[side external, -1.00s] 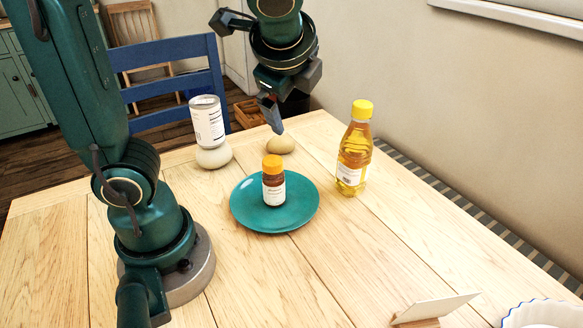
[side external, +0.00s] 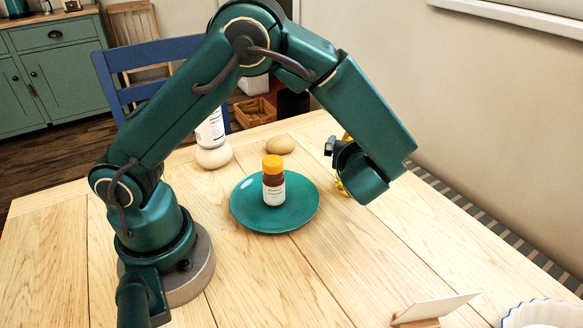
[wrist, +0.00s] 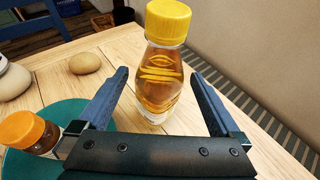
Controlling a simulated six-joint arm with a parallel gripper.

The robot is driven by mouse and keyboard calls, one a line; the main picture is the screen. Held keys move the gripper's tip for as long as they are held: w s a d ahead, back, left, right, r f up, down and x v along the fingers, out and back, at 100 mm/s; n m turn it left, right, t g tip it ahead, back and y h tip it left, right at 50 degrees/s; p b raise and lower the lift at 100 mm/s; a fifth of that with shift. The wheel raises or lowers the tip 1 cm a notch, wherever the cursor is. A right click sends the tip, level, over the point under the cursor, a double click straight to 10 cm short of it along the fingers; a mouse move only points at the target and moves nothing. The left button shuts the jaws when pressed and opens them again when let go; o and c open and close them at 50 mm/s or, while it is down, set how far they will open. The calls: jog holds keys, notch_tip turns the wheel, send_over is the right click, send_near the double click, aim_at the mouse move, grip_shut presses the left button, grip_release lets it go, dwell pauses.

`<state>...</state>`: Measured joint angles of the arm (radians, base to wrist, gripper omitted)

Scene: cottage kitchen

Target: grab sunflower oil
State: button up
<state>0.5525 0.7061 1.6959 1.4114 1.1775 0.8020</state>
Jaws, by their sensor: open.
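The sunflower oil (wrist: 160,75) is a clear bottle of golden oil with a yellow cap, upright on the table. In the wrist view it stands ahead of my gripper (wrist: 160,85), centred between the two fingers. The fingers are open, one to each side of it, with gaps; I cannot tell how far its body lies between them.
A teal plate (side external: 245,212) bears a small brown bottle with an orange cap (side external: 273,182), close by my gripper's left side in the wrist view. A card and a bowl are at front right.

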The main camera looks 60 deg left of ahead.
aim_at(338, 185)
notch_tip(338, 185, down, 3)
jog(key=shift+f, duration=0.2)
jog(key=shift+x, duration=2.6)
jog(key=c, duration=1.3)
grip_shut()
jog(key=shift+r, duration=0.2)
